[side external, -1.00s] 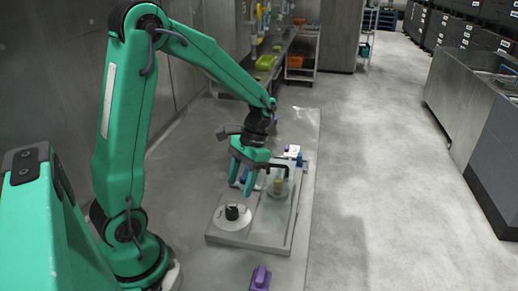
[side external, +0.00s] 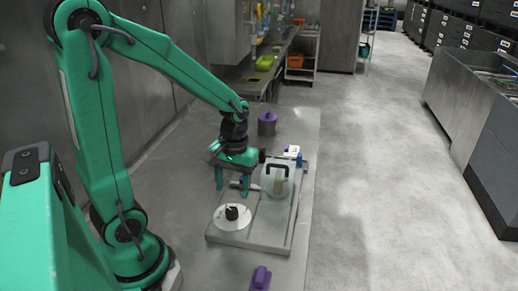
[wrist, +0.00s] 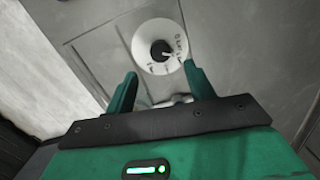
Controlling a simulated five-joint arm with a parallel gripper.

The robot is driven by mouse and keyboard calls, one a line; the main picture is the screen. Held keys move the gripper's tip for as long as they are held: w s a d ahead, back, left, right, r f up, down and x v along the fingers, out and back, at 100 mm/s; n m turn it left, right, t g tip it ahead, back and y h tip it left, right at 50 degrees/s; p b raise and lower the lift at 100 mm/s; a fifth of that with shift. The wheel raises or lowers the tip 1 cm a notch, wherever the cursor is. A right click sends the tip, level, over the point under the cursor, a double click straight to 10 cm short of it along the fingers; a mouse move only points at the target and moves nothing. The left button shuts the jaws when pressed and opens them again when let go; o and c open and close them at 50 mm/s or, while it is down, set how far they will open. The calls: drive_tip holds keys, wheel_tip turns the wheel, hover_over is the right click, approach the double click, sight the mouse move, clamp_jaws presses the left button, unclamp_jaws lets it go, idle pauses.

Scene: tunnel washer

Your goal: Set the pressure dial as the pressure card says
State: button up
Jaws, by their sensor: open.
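The pressure dial (side external: 222,222) is a white disc with a black knob (side external: 231,212) at the left front of a grey base plate. In the wrist view the dial (wrist: 149,36) lies beyond my fingertips, and its black knob (wrist: 160,49) shows a light mark pointing right. Small labels are printed around the disc, too small to read surely. My gripper (side external: 232,188) is open and empty above and behind the dial, apart from the knob. A white card-like piece (side external: 291,150) stands at the plate's far end; I cannot tell whether it is the pressure card.
A purple-topped pot (side external: 267,124) stands behind, and a purple object (side external: 261,278) lies in front. Free bench surface lies left of the plate.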

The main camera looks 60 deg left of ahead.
sight(232, 211)
drive_tip(key=shift+s+d+n+t, duration=0.1)
drive_tip(key=shift+s+n+t, duration=0.15)
drive_tip(key=shift+n, duration=0.35)
drive_tip(key=shift+s+n+t, duration=0.2)
drive_tip(key=shift+n+t, duration=0.05)
drive_tip(key=shift+n, duration=0.35)
drive_tip(key=shift+f, duration=0.15)
drive_tip(key=shift+f, duration=3.75)
drive_tip(key=c, duration=1)
